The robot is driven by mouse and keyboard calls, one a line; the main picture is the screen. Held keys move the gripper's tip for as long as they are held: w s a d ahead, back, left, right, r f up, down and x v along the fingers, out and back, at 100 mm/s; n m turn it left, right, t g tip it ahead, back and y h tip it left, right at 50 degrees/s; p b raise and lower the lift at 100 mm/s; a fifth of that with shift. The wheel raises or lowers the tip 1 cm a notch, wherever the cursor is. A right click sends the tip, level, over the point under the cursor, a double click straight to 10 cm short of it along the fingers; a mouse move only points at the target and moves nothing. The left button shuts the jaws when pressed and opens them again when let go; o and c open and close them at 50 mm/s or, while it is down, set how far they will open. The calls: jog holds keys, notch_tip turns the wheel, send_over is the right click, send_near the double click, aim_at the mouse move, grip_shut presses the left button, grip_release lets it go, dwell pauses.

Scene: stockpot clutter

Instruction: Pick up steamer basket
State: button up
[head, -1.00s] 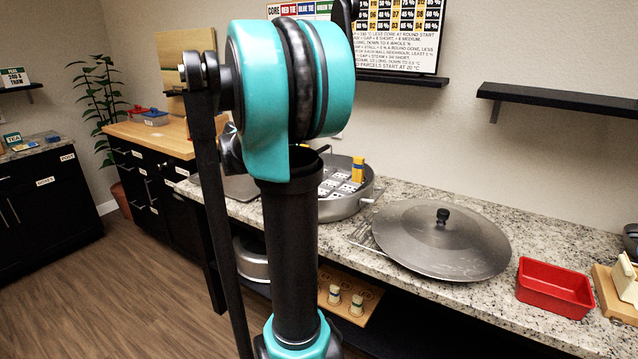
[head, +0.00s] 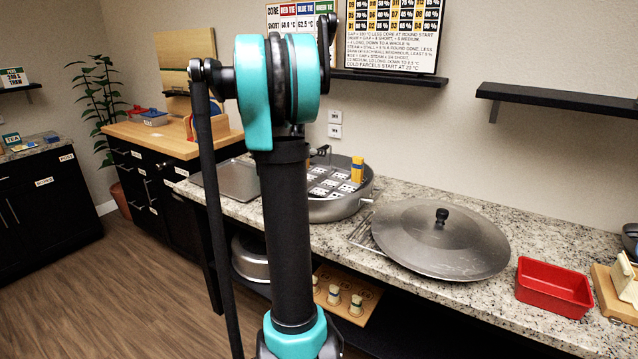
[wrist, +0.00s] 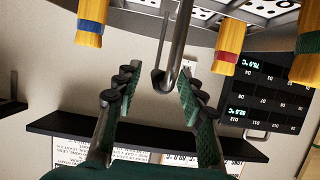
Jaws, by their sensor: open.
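The steamer basket shows in the wrist view as a perforated metal plate (wrist: 262,9) along the top edge, with a metal rod ending in a hook (wrist: 176,55). My gripper (wrist: 155,85) is open, with the hooked rod between its fingers; I see no clear contact. In the head view, the wide grey pot (head: 342,211) holds the basket area with white spotted pieces (head: 322,183) and a yellow bundle (head: 357,172). My arm covers the pot's left part, and my gripper cannot be made out there.
Yellow bundles with blue (wrist: 91,22) and red (wrist: 228,50) ties stand close to the fingers. A large domed lid (head: 440,240) lies right of the pot, then a red bin (head: 553,287). A flat metal tray (head: 232,180) lies left. A wall shelf (head: 385,78) is behind.

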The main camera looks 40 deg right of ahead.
jog(key=x, duration=0.2)
jog(key=shift+w+d+f, duration=0.1)
jog(key=shift+d+f, duration=0.05)
jog(key=shift+d, duration=0.2)
grip_shut()
